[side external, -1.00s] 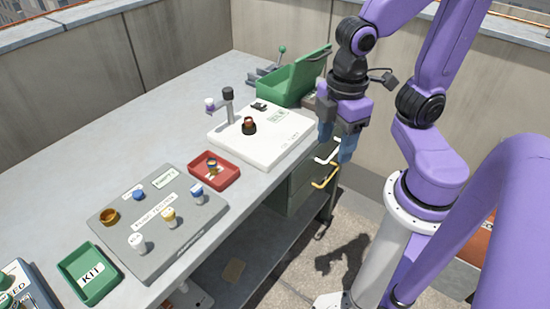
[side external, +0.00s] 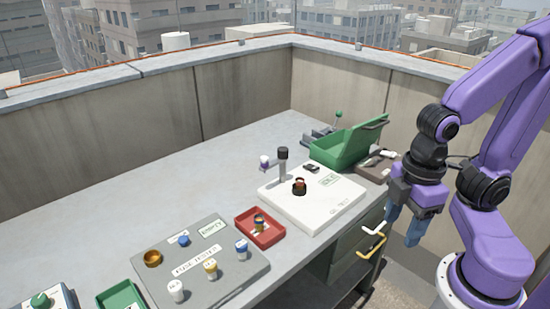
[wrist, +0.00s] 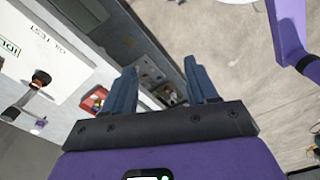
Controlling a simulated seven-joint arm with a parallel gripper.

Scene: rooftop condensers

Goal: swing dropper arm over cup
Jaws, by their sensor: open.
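The dropper arm (side external: 273,164) sticks out to the left from the dark-capped grey post (side external: 283,168) on the white test board (side external: 325,206). A white-and-purple dropper hangs at its end, off to the left of the cup and not over it. The small dark cup (side external: 299,187), with an orange-brown inside, sits on the board to the right of the post. The cup also shows at the left of the wrist view (wrist: 41,79). My gripper (side external: 405,240) is open and empty, right of the board beyond the bench's front edge, apart from both.
A red tray (side external: 247,235) with a small bottle sits left of the board. A grey fuse tester panel (side external: 190,285) holds several small pieces. An open green case (side external: 345,150) stands behind the board. Drawer handles (side external: 372,243) project below the bench edge near my gripper.

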